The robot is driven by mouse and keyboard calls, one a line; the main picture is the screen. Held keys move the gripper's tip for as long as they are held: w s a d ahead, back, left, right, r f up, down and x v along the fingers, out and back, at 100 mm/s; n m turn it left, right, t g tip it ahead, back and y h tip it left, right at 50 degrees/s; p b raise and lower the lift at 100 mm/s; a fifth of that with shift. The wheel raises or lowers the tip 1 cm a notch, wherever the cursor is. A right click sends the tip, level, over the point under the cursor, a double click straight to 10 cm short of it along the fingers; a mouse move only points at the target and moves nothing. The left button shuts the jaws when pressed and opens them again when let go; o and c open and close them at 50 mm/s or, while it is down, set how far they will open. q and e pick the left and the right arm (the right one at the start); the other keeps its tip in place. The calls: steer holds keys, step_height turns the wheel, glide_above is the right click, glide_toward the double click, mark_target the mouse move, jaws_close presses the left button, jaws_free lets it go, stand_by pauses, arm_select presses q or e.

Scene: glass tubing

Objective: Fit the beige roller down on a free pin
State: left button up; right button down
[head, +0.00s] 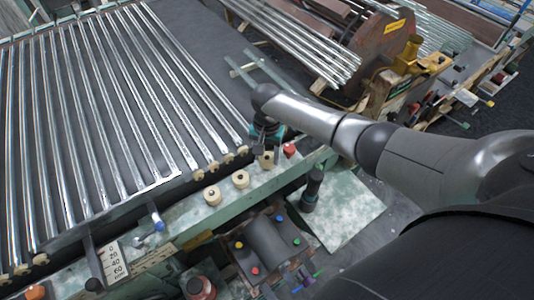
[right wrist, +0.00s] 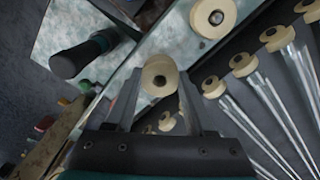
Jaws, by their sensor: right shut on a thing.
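My right gripper (head: 267,147) is above the green-white rail (head: 190,222), near its right end. It is shut on a beige roller (head: 267,159). In the right wrist view, the roller (right wrist: 160,76) sits between the two fingertips, with its dark centre hole facing the camera. Two other beige rollers, a nearer one (head: 212,195) and one closer to the gripper (head: 240,179), sit on the rail with dark pin tops in their centres. I cannot make out a free pin. Whether the held roller touches the rail is unclear. My left gripper is out of view.
Glass tubes (head: 95,110) lie in rows on the left, with small beige rollers (head: 228,158) at their ends. A red knob (head: 289,150) is just right of the gripper. A dark upright handle (head: 312,188) and a box with coloured buttons (head: 265,245) stand in front of the rail.

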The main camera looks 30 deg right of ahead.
steer(key=shift+f+b, duration=0.65)
steer(key=shift+f, duration=0.45)
steer(key=shift+c, duration=0.9)
jaws_free()
steer(key=shift+r, duration=0.1)
step_height(320, 180, up, 15)
steer(key=p, duration=0.2)
steer(key=shift+s, duration=0.1)
